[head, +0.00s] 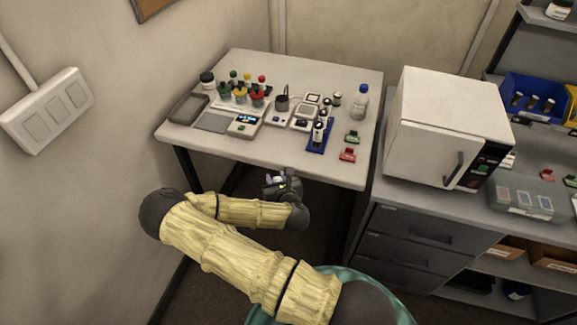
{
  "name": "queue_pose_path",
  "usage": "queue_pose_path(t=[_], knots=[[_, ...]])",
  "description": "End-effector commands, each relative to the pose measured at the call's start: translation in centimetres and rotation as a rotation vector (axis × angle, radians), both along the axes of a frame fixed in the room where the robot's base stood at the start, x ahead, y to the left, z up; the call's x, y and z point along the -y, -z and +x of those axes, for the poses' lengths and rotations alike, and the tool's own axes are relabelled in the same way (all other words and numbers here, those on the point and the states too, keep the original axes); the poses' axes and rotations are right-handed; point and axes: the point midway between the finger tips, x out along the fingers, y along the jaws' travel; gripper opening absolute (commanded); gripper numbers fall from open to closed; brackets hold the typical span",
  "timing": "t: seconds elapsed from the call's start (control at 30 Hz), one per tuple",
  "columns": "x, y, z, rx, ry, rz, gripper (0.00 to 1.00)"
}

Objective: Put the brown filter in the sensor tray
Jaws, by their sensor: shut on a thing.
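My gripper (283,183) is in front of the white table's near edge, below the level of the things on it as seen in the head view. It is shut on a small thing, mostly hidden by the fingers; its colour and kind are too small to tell. I cannot pick out a brown filter for certain. A dark grey shallow tray (188,108) lies at the table's left end, and a blue tray (317,146) with dark-and-white vials lies near the front right. I cannot tell which is the sensor tray.
The white table (225,156) holds a scale (245,121), several colour-capped bottles, small devices, a blue-capped bottle (360,102), a green clip (352,137) and a red clip (347,155). A white oven (437,125) stands on the right counter. The table's front strip is clear.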

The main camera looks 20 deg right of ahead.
Motion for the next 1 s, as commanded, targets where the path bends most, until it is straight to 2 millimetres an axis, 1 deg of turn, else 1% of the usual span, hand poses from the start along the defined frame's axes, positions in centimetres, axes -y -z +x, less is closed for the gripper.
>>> queue_pose_path(t=[0.13,0.27,0.6,0.63,0.8,0.9,1.0], knots=[[-1.8,1.3,-0.3,0.0,-0.053,-0.001,0.09],[-1.5,1.2,-0.3,0.0,-0.042,0.004,0.09],[-1.6,1.0,-0.2,0.004,-0.043,0.005,0.09],[-1.6,2.1,-0.3,0.001,-0.047,0.001,0.09],[-1.6,3.8,-0.3,0.001,-0.047,0.0,0.09],[-1.5,4.6,-0.2,0.001,-0.044,0.0,0.09],[-1.4,4.7,-0.2,0.001,-0.043,0.0,0.09]])
